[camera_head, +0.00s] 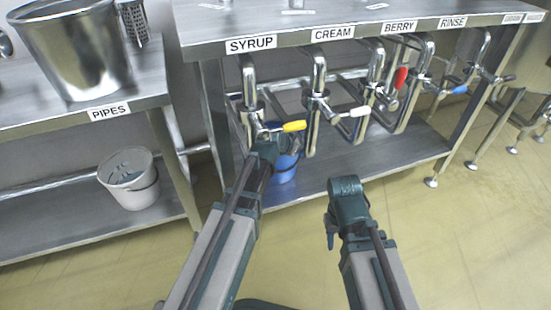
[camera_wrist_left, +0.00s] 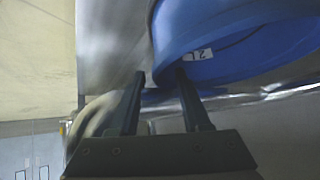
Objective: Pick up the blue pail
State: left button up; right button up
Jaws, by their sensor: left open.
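The blue pail (camera_head: 285,168) stands on the lower shelf under the taps, partly hidden behind my left arm in the head view. In the left wrist view the pail (camera_wrist_left: 235,45) fills the upper right, with a small white label bearing a dark mark. My left gripper (camera_wrist_left: 160,72) is open there, its fingertips close to the pail's edge; one finger overlaps the pail in the picture. Contact cannot be told. In the head view the left fingers are mostly hidden by the wrist. My right gripper (camera_head: 331,232) points down over the floor, away from the pail; its jaw opening is unclear.
Taps with yellow (camera_head: 294,126), white, red and blue handles hang below the labelled counter (camera_head: 225,28), close above my left wrist. A white bucket (camera_head: 129,180) stands on the left shelf below a large metal pot (camera_head: 75,50). The floor (camera_head: 460,240) at right is clear.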

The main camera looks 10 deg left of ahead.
pick_arm(q)
jog(key=b+x, duration=0.2)
jog(key=x, duration=0.2)
jog(key=shift+f, duration=0.15)
grip_shut()
dwell(1.2)
